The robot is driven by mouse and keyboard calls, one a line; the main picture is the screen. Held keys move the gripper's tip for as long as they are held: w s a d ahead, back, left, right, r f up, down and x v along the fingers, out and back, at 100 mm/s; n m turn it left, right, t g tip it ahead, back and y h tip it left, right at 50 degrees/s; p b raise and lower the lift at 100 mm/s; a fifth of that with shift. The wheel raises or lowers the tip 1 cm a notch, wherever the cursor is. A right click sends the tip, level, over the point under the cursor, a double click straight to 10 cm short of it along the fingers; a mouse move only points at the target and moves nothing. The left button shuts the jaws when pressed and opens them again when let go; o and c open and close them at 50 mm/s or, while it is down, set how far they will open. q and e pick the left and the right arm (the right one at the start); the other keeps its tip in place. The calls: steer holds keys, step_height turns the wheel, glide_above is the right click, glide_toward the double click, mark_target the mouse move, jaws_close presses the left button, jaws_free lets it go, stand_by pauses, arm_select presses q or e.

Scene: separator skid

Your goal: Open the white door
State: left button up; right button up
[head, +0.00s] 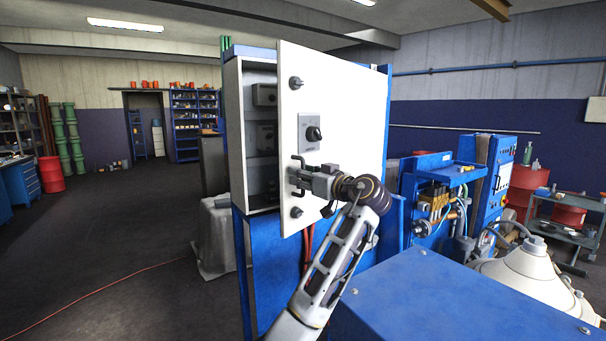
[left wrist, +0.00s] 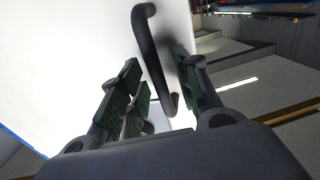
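The white door (head: 345,110) of a blue and grey cabinet stands partly open, its left edge swung out from the cabinet. A dark rotary knob (head: 313,133) sits on its face. A dark bar handle (head: 299,161) is near the door's left edge, below the knob. My left gripper (head: 303,178) is at the handle. In the left wrist view the handle (left wrist: 153,55) runs between the two fingers (left wrist: 155,92), which are apart with gaps visible beside the bar. The door's white face (left wrist: 70,60) fills the left of that view. My right gripper is not in view.
The cabinet interior (head: 263,135) shows dark boxes left of the door. A blue flat-topped housing (head: 430,300) stands close in front at the right, below my arm. A grey covered block (head: 215,235) is left of the cabinet. Open floor (head: 120,260) lies farther left, crossed by an orange cable.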

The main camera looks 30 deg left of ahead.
arm_select(q)
steer(key=shift+a, duration=0.1)
jaws_close()
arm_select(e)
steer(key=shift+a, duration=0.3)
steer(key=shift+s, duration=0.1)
